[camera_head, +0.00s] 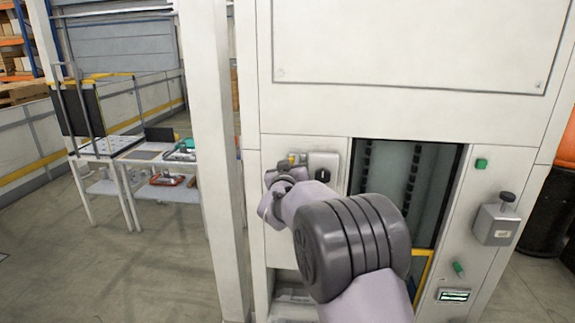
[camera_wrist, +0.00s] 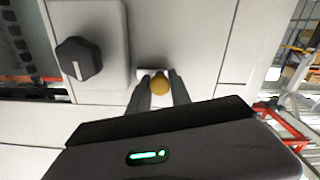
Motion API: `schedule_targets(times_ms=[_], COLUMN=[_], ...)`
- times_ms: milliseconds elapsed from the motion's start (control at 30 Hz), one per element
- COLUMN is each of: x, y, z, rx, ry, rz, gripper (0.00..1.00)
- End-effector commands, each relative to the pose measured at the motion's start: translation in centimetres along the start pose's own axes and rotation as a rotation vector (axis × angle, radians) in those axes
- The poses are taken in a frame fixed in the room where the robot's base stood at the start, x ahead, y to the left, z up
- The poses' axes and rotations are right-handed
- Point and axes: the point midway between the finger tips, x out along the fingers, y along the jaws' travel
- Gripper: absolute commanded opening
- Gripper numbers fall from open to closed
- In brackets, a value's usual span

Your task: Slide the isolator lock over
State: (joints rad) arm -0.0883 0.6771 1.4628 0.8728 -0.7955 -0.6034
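The isolator lock shows in the wrist view as a small round yellow knob (camera_wrist: 159,84) on a white base, beside a black rotary switch (camera_wrist: 79,60) on a pale plate. In the head view its yellow part (camera_head: 292,158) sits just left of the switch plate (camera_head: 322,167). My gripper (camera_wrist: 158,80) is at the lock, with one dark finger on each side of the yellow knob. The fingers are apart with the knob between them; whether they press on it cannot be made out. In the head view my gripper (camera_head: 283,175) partly hides the lock.
The white cabinet (camera_head: 400,120) fills the right half, with a dark-framed opening (camera_head: 432,180) right of the switch. A grey box with a black knob (camera_head: 497,222) juts out farther right. A white post (camera_head: 215,150) stands close on the left, with tables (camera_head: 120,150) behind.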

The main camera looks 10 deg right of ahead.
Motion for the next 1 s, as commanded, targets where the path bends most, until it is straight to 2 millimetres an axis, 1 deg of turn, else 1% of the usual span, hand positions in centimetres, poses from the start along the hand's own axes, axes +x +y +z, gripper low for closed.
schedule_targets(times_ms=[33,100,400,467,533,567,667,900,1000], x=[0.0,0.0,0.0,-0.3,-1.2,-1.7,-4.2,-11.9,-14.5], y=[0.2,0.2,0.1,0.1,0.0,0.0,0.0,0.0,0.0], z=[0.1,0.1,0.1,0.1,0.1,0.1,0.1,0.1,0.1], rx=[0.001,0.001,0.001,0.001,0.001,0.001,0.002,0.001,0.000], ry=[-0.002,-0.002,-0.002,-0.002,-0.002,-0.001,-0.002,-0.001,0.000], rz=[0.003,0.003,0.002,0.001,0.000,0.000,0.000,0.000,0.000], gripper=[0.32,0.46,0.46,0.46,0.46,0.46,0.46,0.46,0.46])
